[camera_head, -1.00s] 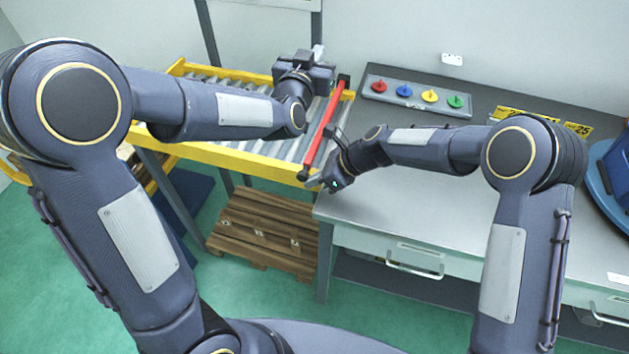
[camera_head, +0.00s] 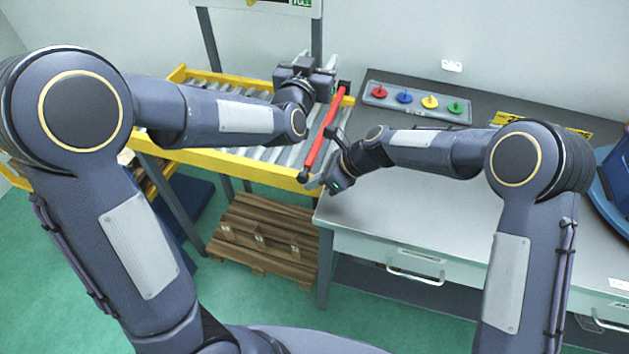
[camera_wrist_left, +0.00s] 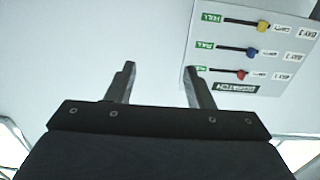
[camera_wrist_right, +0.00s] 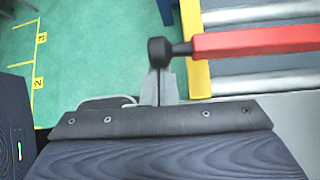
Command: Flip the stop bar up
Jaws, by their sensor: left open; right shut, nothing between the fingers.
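The red stop bar (camera_head: 324,131) lies across the right end of the roller conveyor, with a black knob at its near end. The knob (camera_wrist_right: 160,51) also shows in the right wrist view. My right gripper (camera_head: 314,183) is shut and empty at that near end. In the right wrist view its closed fingers (camera_wrist_right: 159,88) overlap the knob; I cannot tell whether they touch it. My left gripper (camera_head: 318,62) is above the conveyor, near the bar's far end. Its fingers (camera_wrist_left: 158,82) are open with nothing between them, facing the wall.
The roller conveyor (camera_head: 235,162) has a yellow frame. A grey workbench (camera_head: 420,215) stands right of it, holding a tray of coloured knobs (camera_head: 417,103). A wooden pallet (camera_head: 262,238) lies below. A wall panel (camera_wrist_left: 250,48) with coloured sliders shows in the left wrist view.

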